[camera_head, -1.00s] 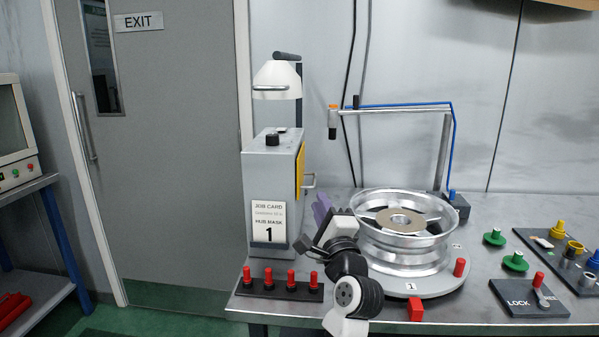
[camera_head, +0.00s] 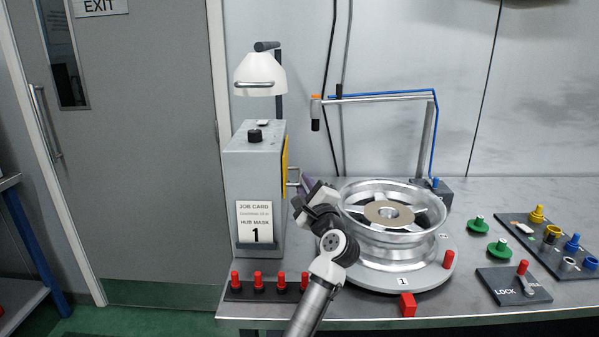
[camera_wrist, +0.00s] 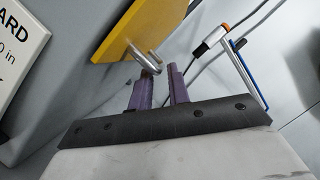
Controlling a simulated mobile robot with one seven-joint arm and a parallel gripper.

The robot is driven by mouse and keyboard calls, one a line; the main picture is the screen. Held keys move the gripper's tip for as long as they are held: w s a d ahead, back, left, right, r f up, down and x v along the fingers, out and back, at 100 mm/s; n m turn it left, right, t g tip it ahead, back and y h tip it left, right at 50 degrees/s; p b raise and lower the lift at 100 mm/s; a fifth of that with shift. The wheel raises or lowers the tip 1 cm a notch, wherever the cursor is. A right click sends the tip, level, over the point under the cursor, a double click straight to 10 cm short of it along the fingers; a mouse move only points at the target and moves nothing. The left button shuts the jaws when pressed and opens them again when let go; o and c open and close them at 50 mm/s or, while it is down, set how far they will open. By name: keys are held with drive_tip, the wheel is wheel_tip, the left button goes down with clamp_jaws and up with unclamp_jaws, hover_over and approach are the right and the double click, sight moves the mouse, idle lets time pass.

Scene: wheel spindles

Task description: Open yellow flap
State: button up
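The yellow flap (camera_head: 285,158) is on the right side of the grey box (camera_head: 250,185) and shows nearly edge-on in the head view. The yellow flap (camera_wrist: 140,28) fills the upper middle of the wrist view. Its metal handle (camera_wrist: 145,58) sticks out just ahead of my fingertips; it also shows in the head view (camera_head: 294,170). My gripper (camera_wrist: 160,82) has two purple fingers with a gap between them. The handle's end appears close to the left fingertip; I cannot tell whether they touch. In the head view my gripper (camera_head: 306,184) is mostly hidden behind my wrist.
A silver wheel rim (camera_head: 393,215) on a round turntable stands close right of my arm. Red-topped pegs (camera_head: 258,280) stand at the bench's front left. A metal post arm (camera_head: 385,97) with a blue line rises behind the rim. A white lamp (camera_head: 260,75) is above the box.

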drive_tip(key=shift+p+x, duration=0.35)
drive_tip(key=shift+x, duration=1.7)
drive_tip(key=shift+c, duration=0.4)
clamp_jaws()
